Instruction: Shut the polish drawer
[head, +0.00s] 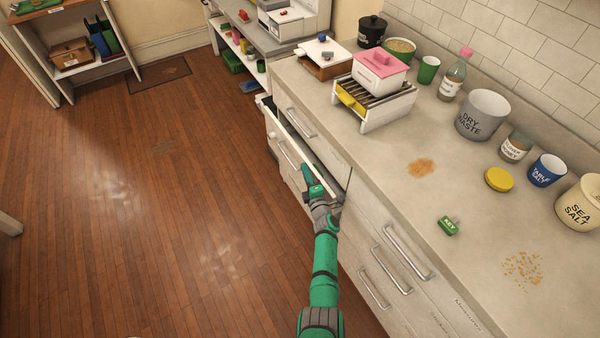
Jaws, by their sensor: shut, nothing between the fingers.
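One drawer (290,128) stands partly open in the left part of the counter's front. My gripper (306,168) is shut and empty. It is at the right part of this drawer's front, and my arm hides that end. I cannot tell whether the fingers touch the panel.
Closed drawers with bar handles (408,258) are to the right. The grey countertop (375,190) above holds a pink-lidded box (381,63), a dry waste pot (482,115), a green key tag (449,226) and several jars. The wooden floor (170,220) to the left is clear.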

